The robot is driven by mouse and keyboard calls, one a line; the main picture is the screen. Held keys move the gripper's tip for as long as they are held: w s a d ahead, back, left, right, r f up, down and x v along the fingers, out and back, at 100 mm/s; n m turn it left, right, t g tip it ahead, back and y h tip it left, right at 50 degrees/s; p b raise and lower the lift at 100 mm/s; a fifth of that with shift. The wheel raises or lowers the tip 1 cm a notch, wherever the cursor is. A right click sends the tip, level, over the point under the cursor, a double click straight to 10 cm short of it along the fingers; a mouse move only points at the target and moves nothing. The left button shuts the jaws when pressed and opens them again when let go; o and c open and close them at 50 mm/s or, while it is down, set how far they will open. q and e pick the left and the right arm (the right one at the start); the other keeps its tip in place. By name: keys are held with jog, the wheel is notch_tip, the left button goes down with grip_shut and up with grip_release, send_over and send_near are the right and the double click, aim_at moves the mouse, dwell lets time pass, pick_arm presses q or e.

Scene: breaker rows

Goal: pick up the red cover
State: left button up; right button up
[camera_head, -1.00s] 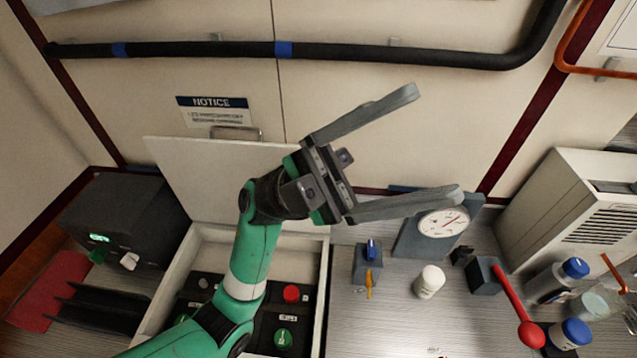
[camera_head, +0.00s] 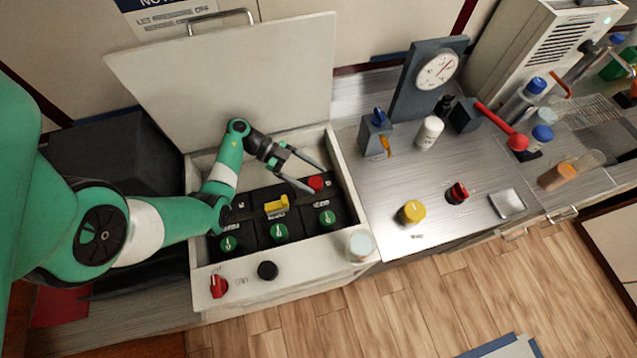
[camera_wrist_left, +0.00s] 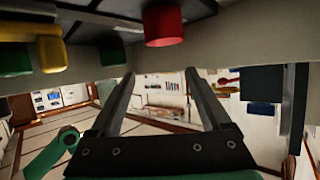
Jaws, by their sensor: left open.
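The red cover (camera_head: 316,183) is a small red cylinder on the dark panel inside the open box, at its right rear. My left gripper (camera_head: 317,179) is open, its two fingers reaching right toward the red cover. In the left wrist view the red cover (camera_wrist_left: 163,22) shows above the tips of the open fingers (camera_wrist_left: 161,73), with nothing held between them. Whether a finger touches it I cannot tell. My right gripper is not in view.
A yellow cover (camera_head: 276,206) and green knobs (camera_head: 280,232) sit on the same panel. The box's raised lid (camera_head: 225,85) stands behind my left arm. A white jar (camera_head: 360,245) stands at the box's front right corner. The metal counter right of the box has free room.

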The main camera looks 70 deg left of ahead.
aim_at(316, 183)
pick_arm(q)
jog(key=shift+n+t+y, duration=0.6)
jog(key=shift+n, duration=0.3)
jog(key=s+a+f, duration=0.1)
jog(key=s+a, duration=0.1)
jog(key=s, duration=0.1)
jog(key=shift+a+f, duration=0.25)
jog(key=shift+f, duration=0.1)
jog(key=shift+s+a, duration=0.3)
jog(key=shift+a, duration=0.1)
jog(key=shift+y, duration=0.3)
jog(key=shift+x, duration=3.8)
jog(key=shift+s+d+f, duration=0.1)
jog(key=shift+s, duration=0.05)
jog(key=c, duration=1.3)
